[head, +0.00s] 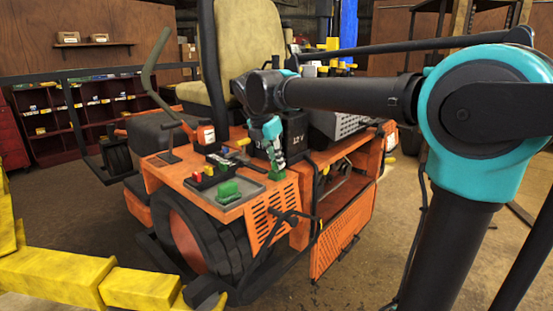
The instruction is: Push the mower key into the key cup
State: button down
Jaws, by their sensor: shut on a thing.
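My gripper (276,160) points down at the right edge of the orange mower deck (172,178), beside the black 12V battery box. It is shut on a small green thing (278,175) at its fingertips. It is too small to tell whether this is the mower key. A green block (228,190) lies in a shallow grey tray (248,185) on the deck, left of my gripper. I cannot pick out the key cup for certain; small red, yellow and blue pieces (208,172) sit on a dark holder behind the tray.
The mower seat (248,45) rises behind the deck, with a bent lever (156,65) to its left. A white-labelled bottle (206,135) stands on the deck. An orange grille panel (340,245) hangs at the right. A yellow beam (60,275) crosses the front left.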

jog(key=shift+f, duration=0.25)
jog(key=c, duration=1.5)
grip_release()
jog(key=shift+o, duration=0.2)
jog(key=v, duration=1.2)
